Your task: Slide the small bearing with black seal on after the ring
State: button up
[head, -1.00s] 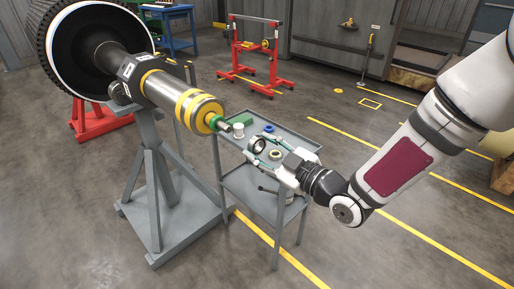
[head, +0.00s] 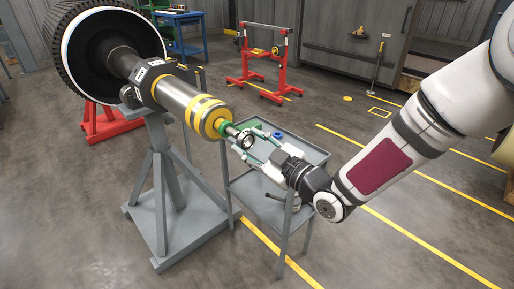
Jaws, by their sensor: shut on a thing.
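The rotor's metal shaft (head: 178,95) points towards the lower right, with yellow bands and a green ring (head: 223,127) near its thin end (head: 233,131). My gripper (head: 248,143) is shut on the small bearing (head: 248,142), a dark-centred ring with a bright metal rim. The bearing is at the tip of the thin shaft end, roughly in line with it. I cannot tell whether it is around the tip or just in front of it. The gripper fingers cover part of the bearing's sides.
A grey cart (head: 262,205) stands below my gripper, with a blue ring (head: 279,135) on top; other items there are mostly hidden. A grey stand (head: 160,175) holds the rotor. A red stand (head: 262,68) is farther back. Floor to the right is open.

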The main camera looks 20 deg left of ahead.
aim_at(237, 132)
jog(key=shift+w+a, duration=0.1)
jog(key=shift+a, duration=0.15)
jog(key=shift+b+x, duration=1)
jog(key=shift+x, duration=0.55)
dwell(0.9)
jog(key=shift+w+a, duration=0.15)
jog(key=shift+a, duration=0.15)
jog(key=shift+w+a+b, duration=0.1)
jog(key=shift+a+b, duration=0.2)
jog(key=shift+a, duration=0.05)
jog(key=shift+w+a, duration=0.1)
jog(key=shift+a, duration=0.15)
jog(key=shift+w+a+b, duration=0.15)
jog(key=shift+a+b, duration=0.2)
jog(key=shift+b, duration=0.2)
dwell(0.5)
jog(key=o, duration=1.6)
